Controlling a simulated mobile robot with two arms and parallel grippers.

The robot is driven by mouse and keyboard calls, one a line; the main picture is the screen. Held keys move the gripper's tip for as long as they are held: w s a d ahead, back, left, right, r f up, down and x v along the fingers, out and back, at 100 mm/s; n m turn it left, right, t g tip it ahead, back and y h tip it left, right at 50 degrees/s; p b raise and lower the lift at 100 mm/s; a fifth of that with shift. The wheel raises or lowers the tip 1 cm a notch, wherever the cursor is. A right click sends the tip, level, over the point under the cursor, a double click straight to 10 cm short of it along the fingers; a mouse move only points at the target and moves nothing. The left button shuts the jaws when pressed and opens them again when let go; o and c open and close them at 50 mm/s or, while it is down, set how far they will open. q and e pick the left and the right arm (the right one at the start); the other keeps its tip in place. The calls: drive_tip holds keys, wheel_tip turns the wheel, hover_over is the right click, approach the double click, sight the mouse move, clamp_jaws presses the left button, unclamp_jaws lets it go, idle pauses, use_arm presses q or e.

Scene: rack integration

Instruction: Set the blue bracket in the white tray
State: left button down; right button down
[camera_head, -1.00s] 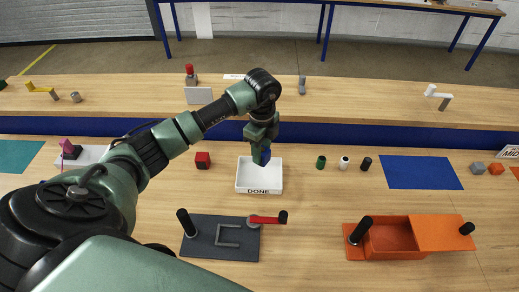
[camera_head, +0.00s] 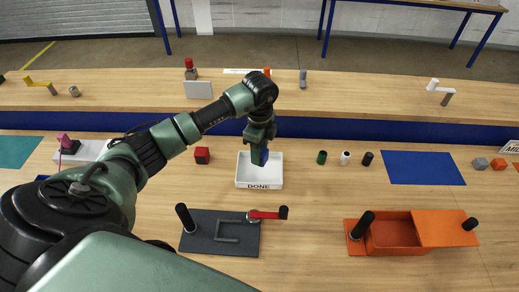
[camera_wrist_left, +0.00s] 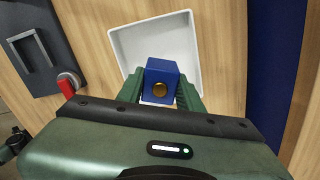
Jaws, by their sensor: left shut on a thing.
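My left gripper (camera_head: 259,150) is shut on the blue bracket (camera_head: 262,157) and holds it over the white tray (camera_head: 245,178) marked DONE. In the left wrist view the blue bracket (camera_wrist_left: 163,73) sits between the green fingers (camera_wrist_left: 160,92), with a round brass-coloured spot on its face. The white tray (camera_wrist_left: 125,45) lies behind it in that view. I cannot tell whether the bracket touches the tray floor. My right gripper does not show.
A dark plate with a red handle (camera_head: 222,236) lies in front of the tray. An orange box (camera_head: 390,234) is at front right.

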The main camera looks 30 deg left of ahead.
use_arm(q)
wheel_tip(320, 180, down, 5)
drive_tip(key=shift+r+b, duration=0.2)
drive_tip(key=shift+b, duration=1.05)
drive_tip(key=shift+f, duration=0.45)
drive_tip(key=shift+f+b, duration=0.25)
drive_tip(key=shift+b, duration=0.15)
drive_tip(key=c, duration=0.9)
unclamp_jaws()
drive_tip(key=shift+o, duration=0.2)
wheel_tip(320, 180, up, 6)
drive_tip(key=shift+r+b, duration=0.2)
drive_tip(key=shift+b, duration=0.55)
drive_tip(key=shift+r, duration=0.7)
